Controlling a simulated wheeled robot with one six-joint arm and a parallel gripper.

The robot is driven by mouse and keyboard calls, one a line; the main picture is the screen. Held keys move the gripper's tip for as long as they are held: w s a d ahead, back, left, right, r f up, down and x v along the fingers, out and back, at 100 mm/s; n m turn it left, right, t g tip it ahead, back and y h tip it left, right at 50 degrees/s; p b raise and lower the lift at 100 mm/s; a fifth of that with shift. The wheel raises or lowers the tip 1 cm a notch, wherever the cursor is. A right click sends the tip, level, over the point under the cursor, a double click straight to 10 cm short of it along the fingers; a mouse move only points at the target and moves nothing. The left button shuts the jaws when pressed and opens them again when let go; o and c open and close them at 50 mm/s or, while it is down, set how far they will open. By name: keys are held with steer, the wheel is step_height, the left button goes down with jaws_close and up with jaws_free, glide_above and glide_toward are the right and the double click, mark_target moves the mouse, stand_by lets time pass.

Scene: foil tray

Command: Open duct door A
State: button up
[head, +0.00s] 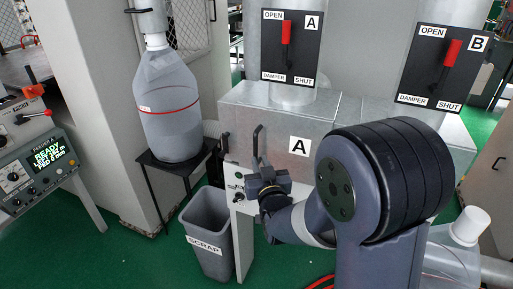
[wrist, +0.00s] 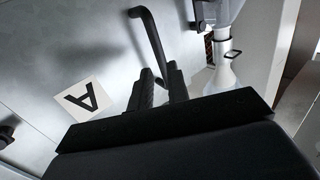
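Duct door A is the grey metal panel with the white "A" label (head: 300,147) on the duct box; the label also shows in the wrist view (wrist: 81,98). Its black bar handle (head: 256,143) stands upright at the door's left side. In the wrist view the handle (wrist: 151,38) runs down toward the fingertips. My gripper (head: 264,174) is at the handle's lower end. In the wrist view the gripper's fingers (wrist: 160,80) are apart, with a gap between them. The handle's lower end lies between or just behind them; I cannot tell which. The door looks closed.
Damper plate A (head: 291,47) and damper plate B (head: 443,66), each with a red lever, are above. A grey scrap bin (head: 209,235) stands below left. A filter bag (head: 168,105) sits over a black stand (head: 176,165) left of the door. A clear container (head: 455,250) is at right.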

mark_target(256, 151)
steer(key=p+x, duration=0.1)
steer(key=x, duration=0.5)
steer(key=shift+w+p, duration=0.3)
steer(key=shift+w, duration=0.05)
steer(key=shift+c, duration=0.3)
jaws_close()
